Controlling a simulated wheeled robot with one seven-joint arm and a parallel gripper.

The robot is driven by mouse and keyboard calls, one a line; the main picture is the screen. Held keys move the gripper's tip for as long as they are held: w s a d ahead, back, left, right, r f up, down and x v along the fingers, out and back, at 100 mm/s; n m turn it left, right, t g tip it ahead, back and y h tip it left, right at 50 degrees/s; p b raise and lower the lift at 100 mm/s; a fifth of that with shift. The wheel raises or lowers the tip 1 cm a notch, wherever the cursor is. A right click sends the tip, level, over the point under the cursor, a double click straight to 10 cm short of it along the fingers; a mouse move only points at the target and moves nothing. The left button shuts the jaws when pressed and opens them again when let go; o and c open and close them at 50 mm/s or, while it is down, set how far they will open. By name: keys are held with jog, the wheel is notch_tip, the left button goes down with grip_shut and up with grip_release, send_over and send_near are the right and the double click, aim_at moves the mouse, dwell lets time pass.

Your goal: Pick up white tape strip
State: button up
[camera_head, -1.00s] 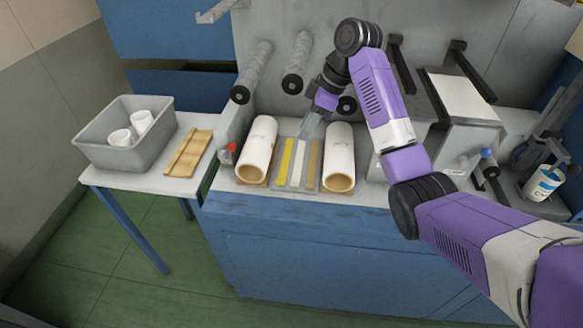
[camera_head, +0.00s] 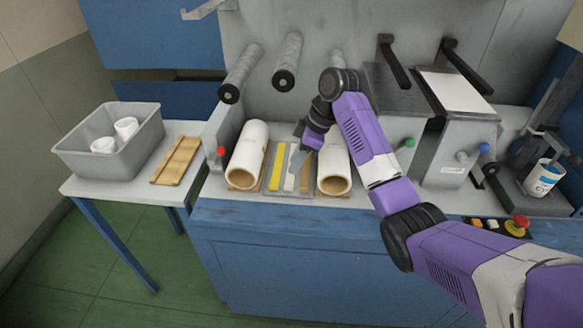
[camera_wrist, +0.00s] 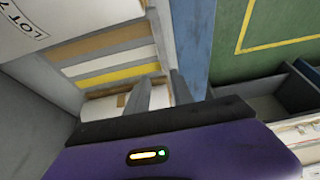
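The white tape strip (camera_head: 290,170) lies between a yellow strip (camera_head: 276,168) and a tan strip on a small grey tray (camera_head: 287,194). It also shows in the wrist view (camera_wrist: 108,62), as the middle of the strips. My gripper (camera_head: 299,152) is just above the tray's far part, partly hiding the white and tan strips in the head view. The fingertips are near the strips' ends. I cannot tell their height above the tray.
White rolls (camera_head: 247,155) (camera_head: 334,172) flank the tray closely. A grey bin (camera_head: 110,165) with white rolls and a wooden piece (camera_head: 176,160) are on the left side table. Grey rollers (camera_head: 288,62) stick out above. A red button (camera_head: 517,226) is at right.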

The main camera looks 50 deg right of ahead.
aim_at(288, 186)
jog(key=x, duration=0.4)
jog(key=shift+s+d+f, duration=0.1)
jog(key=shift+s+d, duration=0.15)
jog(key=shift+s, duration=0.1)
jog(key=shift+p+x, duration=0.5)
jog(key=shift+x, duration=2.3)
jog(key=shift+c, duration=0.2)
grip_shut()
